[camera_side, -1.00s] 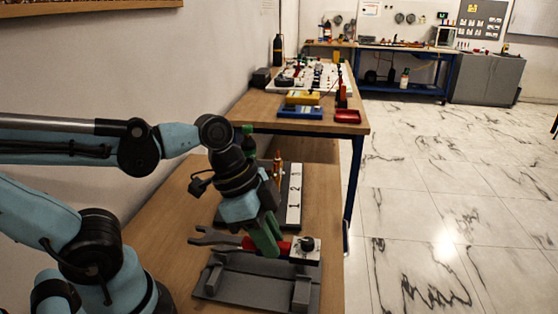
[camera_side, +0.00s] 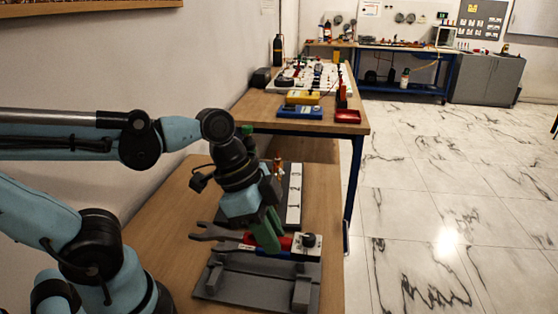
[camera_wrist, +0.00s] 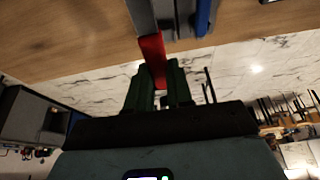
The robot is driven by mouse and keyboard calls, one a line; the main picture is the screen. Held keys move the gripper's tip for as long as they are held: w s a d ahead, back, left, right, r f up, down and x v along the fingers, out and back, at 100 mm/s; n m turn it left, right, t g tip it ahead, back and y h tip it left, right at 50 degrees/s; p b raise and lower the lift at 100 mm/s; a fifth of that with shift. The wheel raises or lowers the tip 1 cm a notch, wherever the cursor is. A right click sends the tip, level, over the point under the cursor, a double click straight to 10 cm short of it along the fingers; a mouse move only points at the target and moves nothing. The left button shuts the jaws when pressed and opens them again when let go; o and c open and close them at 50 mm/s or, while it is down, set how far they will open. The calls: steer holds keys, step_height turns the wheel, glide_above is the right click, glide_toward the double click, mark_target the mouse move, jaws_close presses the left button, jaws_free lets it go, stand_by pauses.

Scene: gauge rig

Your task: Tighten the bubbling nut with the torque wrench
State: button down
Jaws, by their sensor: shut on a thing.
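My gripper (camera_side: 266,238) has its green fingers shut on the red handle of a wrench (camera_side: 228,236). The wrench's grey open-ended jaw points left in the side view. In the wrist view the red handle (camera_wrist: 152,52) sits between my fingers (camera_wrist: 158,88), with the grey shaft running away from them. The wrench is just above a dark grey rack (camera_side: 255,281), seemingly clear of it. A blue-handled tool (camera_side: 283,254) lies in the rack beside it. A numbered board (camera_side: 294,195) with a brass fitting (camera_side: 278,168) stands behind my gripper, partly hidden. No bubbles can be made out.
A black knob on a pale block (camera_side: 308,241) is at the rack's right end, close to my gripper. The wooden bench (camera_side: 165,238) is bare to the left. A farther bench (camera_side: 345,95) carries a yellow case, a red tray and other items.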

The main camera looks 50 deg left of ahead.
steer(key=w+a+r+m+g, duration=0.1)
steer(key=w+a+r+m, duration=0.15)
steer(key=w, duration=1.05)
steer(key=w+a+f+m, duration=0.2)
steer(key=w+a+f, duration=0.1)
steer(key=w, duration=0.2)
steer(key=w+a+f+m+g+h, duration=0.1)
steer(key=w+a+f, duration=0.2)
steer(key=w, duration=0.3)
steer(key=shift+a+f+m, duration=0.25)
steer(key=shift+f+m, duration=0.1)
steer(key=shift+f, duration=0.2)
steer(key=shift+s+a+f, duration=0.1)
steer(key=shift+a+f, duration=0.25)
steer(key=shift+f, duration=0.5)
steer(key=shift+a+f, duration=0.35)
steer(key=shift+f, duration=0.45)
steer(key=shift+a, duration=0.15)
steer(key=shift+s+a, duration=0.25)
steer(key=shift+a, duration=0.75)
steer(key=shift+s+a, duration=0.2)
steer(key=shift+a, duration=0.8)
